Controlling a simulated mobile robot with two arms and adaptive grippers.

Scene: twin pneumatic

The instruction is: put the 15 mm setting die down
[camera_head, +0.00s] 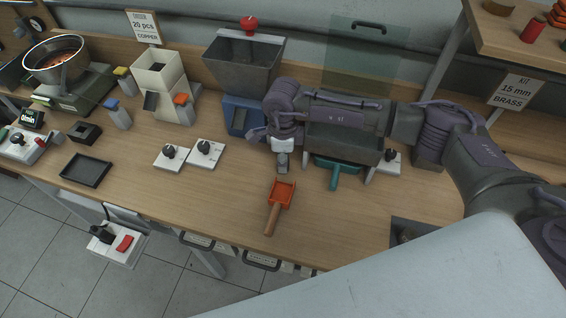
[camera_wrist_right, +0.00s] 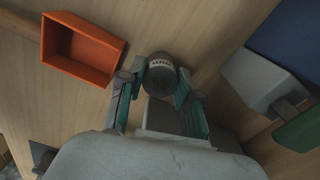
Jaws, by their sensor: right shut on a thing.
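My right gripper (camera_head: 281,150) reaches down over the middle of the workbench. In the right wrist view its teal-padded fingers (camera_wrist_right: 160,98) are closed around a dark grey cylinder with pale markings, the setting die (camera_wrist_right: 160,74). The markings are too small to read. In the head view a small grey piece (camera_head: 282,163) shows below the gripper, just above or on the bench; I cannot tell whether it touches. My left gripper is not in view.
An orange scoop (camera_head: 283,193) lies just in front, also seen in the right wrist view (camera_wrist_right: 82,48). A hopper with a blue base (camera_head: 240,116) stands behind left. White plates with black knobs (camera_head: 205,154) sit left. Bench between orange scoop and black tray (camera_head: 86,169) is clear.

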